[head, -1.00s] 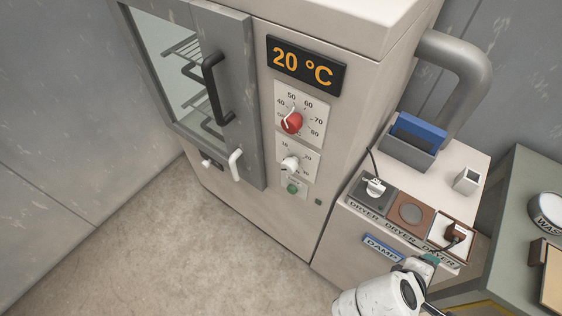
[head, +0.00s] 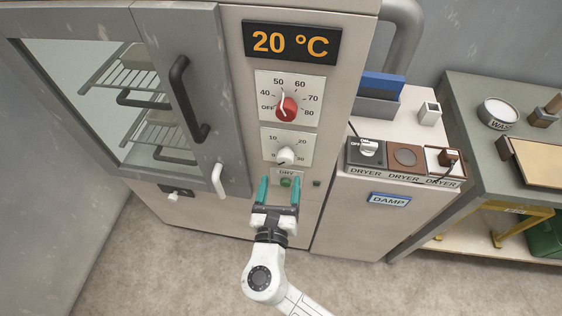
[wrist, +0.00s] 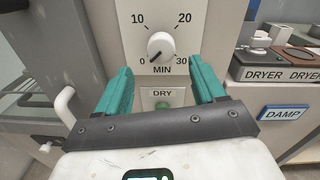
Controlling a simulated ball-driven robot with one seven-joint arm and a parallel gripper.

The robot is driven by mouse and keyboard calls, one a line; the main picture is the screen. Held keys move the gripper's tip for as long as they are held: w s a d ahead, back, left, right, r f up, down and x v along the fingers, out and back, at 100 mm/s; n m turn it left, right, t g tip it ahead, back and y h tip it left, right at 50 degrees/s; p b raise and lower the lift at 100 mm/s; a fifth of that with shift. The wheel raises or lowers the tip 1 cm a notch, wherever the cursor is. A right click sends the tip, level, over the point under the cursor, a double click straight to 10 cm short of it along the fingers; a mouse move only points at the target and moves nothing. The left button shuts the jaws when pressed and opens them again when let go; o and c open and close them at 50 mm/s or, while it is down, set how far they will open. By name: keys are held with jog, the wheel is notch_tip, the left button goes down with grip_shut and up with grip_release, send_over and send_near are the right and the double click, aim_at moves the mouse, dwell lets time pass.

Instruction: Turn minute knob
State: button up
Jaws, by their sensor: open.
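The minute knob (head: 286,156) is a white knob on a white plate marked 10, 20 and 30, below the red temperature knob. In the wrist view the minute knob (wrist: 160,46) shows a dark pointer mark towards 0, and the plate reads MIN. My gripper (head: 278,182) is open, its two teal fingers pointing up at the cabinet front, just below the knob. In the wrist view the fingers (wrist: 160,84) stand apart, left and right below the knob, with nothing between them. They appear not to touch the knob.
The red knob (head: 287,108) points near OFF under a 20 °C display (head: 292,42). A green DRY button (head: 286,182) lies below the minute knob. A white lever (head: 218,181) and black door handle (head: 187,98) stick out at left. A dryer socket bench (head: 345,190) stands at right.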

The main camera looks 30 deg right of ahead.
aim_at(285, 163)
jog(key=x, duration=0.7)
jog(key=shift+s+d+p, duration=0.1)
jog(key=shift+p, duration=0.2)
jog(key=shift+c, duration=0.3)
jog(key=c, duration=1)
jog(key=shift+f, duration=0.1)
